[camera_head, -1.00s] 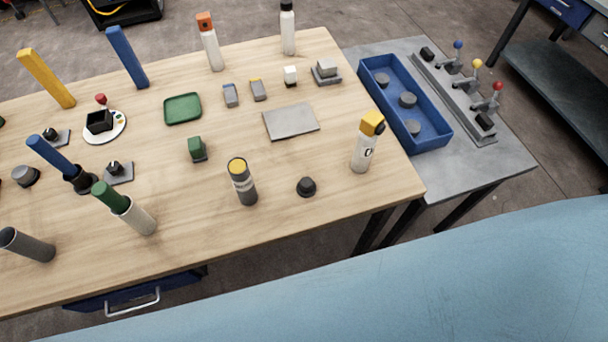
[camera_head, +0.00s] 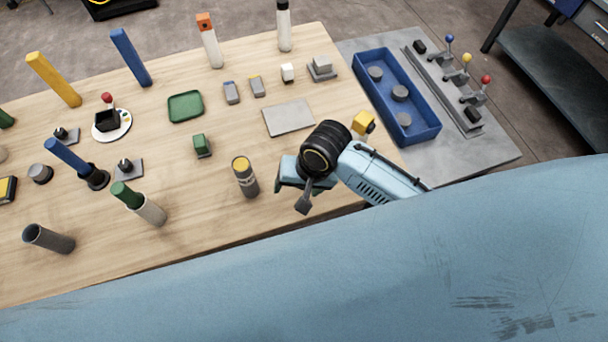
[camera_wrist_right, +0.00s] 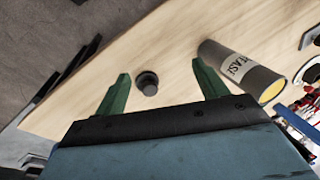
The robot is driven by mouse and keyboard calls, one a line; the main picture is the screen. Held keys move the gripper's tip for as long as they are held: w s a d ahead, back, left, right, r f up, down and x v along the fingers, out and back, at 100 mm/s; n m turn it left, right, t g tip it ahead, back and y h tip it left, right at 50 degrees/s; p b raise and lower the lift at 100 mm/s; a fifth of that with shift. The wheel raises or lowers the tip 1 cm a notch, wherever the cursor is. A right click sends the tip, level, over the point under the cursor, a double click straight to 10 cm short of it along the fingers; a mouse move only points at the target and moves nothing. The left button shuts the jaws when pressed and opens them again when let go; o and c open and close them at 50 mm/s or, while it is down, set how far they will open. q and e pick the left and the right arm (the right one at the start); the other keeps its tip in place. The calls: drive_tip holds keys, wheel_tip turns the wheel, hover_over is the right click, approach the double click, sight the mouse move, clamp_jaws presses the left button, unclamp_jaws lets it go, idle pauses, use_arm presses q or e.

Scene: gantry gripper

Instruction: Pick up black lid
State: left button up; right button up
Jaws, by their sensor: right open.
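The black lid (camera_wrist_right: 148,83), a small round black cap with a knob, lies on the wooden table in the right wrist view. It shows between the two green fingers of my right gripper (camera_wrist_right: 160,72), closer to the left finger. The fingers are spread and hold nothing. In the head view my right gripper (camera_head: 293,190) is over the table's front edge area, and it and the arm hide the lid. My left gripper is not in view.
A grey cylinder with a yellow top (camera_head: 245,176) stands just left of my right gripper; it also shows in the wrist view (camera_wrist_right: 240,72). A yellow-capped bottle (camera_head: 363,122) is partly hidden behind my arm. A grey plate (camera_head: 289,118) lies beyond. A blue tray (camera_head: 432,128) is at the right.

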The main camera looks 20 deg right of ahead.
drive_tip(key=w+d+r+m+g+h+p, duration=0.1)
drive_tip(key=w+d+r+m+g+h, duration=0.15)
drive_tip(key=w+r+m, duration=0.25)
drive_tip(key=shift+t, duration=0.45)
drive_tip(key=f, duration=0.7)
drive_tip(key=shift+w+d+f, duration=0.15)
drive_tip(key=shift+d, duration=0.1)
drive_tip(key=shift+w+f+b, duration=0.2)
drive_tip(key=shift+f+b, duration=0.05)
drive_tip(key=shift+f, duration=1.1)
drive_tip(key=shift+w+f+b, duration=0.15)
drive_tip(key=shift+f+b, duration=0.05)
drive_tip(key=shift+f, duration=1.15)
drive_tip(key=c, duration=1.1)
